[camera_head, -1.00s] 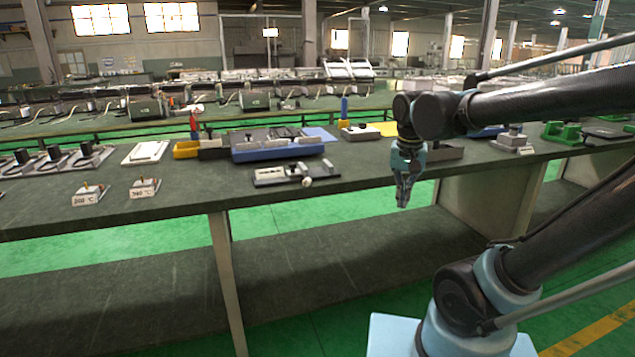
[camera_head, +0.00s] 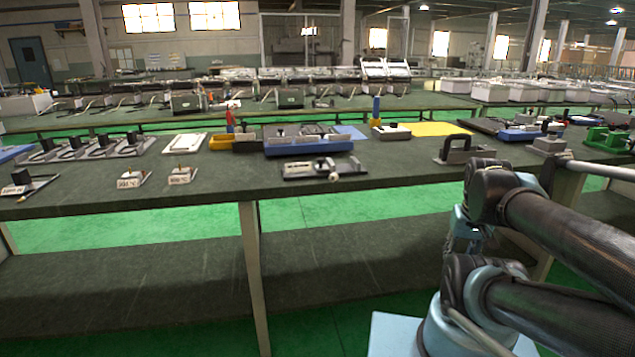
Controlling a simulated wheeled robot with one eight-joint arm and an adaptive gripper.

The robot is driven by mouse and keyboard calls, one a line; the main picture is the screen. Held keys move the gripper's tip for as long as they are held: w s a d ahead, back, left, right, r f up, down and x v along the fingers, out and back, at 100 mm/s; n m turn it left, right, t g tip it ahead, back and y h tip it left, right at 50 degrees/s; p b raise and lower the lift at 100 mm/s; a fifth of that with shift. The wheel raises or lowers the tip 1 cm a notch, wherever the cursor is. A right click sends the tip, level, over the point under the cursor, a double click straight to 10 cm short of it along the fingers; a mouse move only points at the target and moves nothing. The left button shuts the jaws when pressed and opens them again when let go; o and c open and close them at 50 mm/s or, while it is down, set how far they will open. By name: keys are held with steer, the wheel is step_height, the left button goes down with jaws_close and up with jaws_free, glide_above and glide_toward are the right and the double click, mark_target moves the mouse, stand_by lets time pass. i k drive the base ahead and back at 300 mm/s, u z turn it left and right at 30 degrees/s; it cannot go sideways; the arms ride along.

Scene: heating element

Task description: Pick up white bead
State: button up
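A small white bead (camera_head: 333,177) is at the front edge of a dark flat fixture (camera_head: 300,173) with grey metal parts, near the front of the long dark workbench (camera_head: 400,180). It is too small to tell whether the bead is fixed to the fixture or rests against it. My gripper (camera_head: 463,240) hangs low at the right, in front of the bench edge and well right of the bead. My arm partly hides it, and its fingers cannot be made out clearly.
A blue tray (camera_head: 310,149) and a yellow bin (camera_head: 220,143) stand behind the fixture. Two small labelled stands (camera_head: 131,180) are to its left. A black-handled block (camera_head: 465,150) is to its right. The bench top between fixture and block is mostly clear.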

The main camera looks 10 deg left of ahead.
mark_target(332, 177)
steer(key=u, duration=1.4)
steer(key=k, duration=1.15)
steer(key=z, duration=1.05)
steer(key=i, duration=1.05)
steer(key=u, duration=0.05)
